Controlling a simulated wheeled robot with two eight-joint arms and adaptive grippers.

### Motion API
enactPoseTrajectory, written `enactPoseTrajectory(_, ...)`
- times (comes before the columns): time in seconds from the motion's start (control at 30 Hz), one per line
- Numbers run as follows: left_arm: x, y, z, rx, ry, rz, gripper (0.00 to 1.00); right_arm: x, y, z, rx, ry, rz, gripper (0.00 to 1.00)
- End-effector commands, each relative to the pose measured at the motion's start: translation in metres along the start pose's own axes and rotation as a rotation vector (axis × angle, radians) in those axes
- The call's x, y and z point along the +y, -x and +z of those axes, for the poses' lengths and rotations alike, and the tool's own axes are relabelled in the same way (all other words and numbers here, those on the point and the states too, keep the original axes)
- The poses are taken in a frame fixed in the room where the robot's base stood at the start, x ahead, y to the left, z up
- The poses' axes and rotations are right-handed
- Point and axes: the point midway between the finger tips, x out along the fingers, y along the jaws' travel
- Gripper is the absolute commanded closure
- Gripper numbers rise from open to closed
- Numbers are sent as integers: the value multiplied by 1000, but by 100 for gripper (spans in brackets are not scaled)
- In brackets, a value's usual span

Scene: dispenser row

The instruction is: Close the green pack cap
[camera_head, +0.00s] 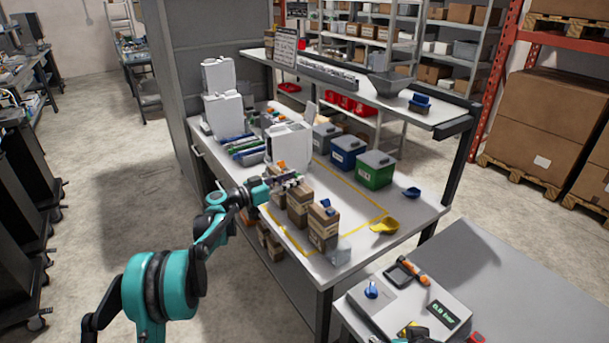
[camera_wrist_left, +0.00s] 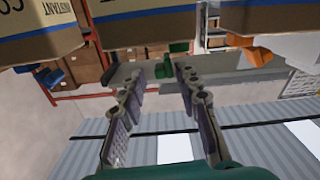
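My left gripper (camera_head: 284,181) reaches over the row of brown packs in the head view. In the left wrist view its two fingers (camera_wrist_left: 160,76) are apart, with nothing held between them. A green cap (camera_wrist_left: 178,48) shows beyond the fingertips, at the middle pack (camera_wrist_left: 160,20); its exact tilt is unclear. The nearest pack (camera_head: 322,229) carries a blue cap (camera_head: 327,208). An orange cap (camera_wrist_left: 262,56) shows at the neighbouring pack in the wrist view. My right gripper is not clearly seen.
Behind the packs stand a green bin (camera_head: 375,172), a blue bin (camera_head: 347,154) and a white dispenser (camera_head: 290,146). A yellow scoop (camera_head: 385,227) and a blue scoop (camera_head: 412,192) lie to the right.

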Motion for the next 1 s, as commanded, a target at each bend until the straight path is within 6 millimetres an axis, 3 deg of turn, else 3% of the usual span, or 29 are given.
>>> enactPoseTrajectory(0.1, -1, 25, 0, 0, 0, -2, 68, 0, 0, 0, 0, 0, 0, 29)
enactPoseTrajectory(0.33, 0, 52, 0, 0, 0, -1, 68, 0, 0, 0, 0, 0, 0, 29)
enactPoseTrajectory(0.73, 0, 55, -1, 0, 0, 0, 68, 0, 3, -2, 0, 0, 0, 29)
enactPoseTrajectory(1.0, 8, 52, -8, 0, -4, 4, 68, 0, 48, -34, 0, 0, 0, 29)
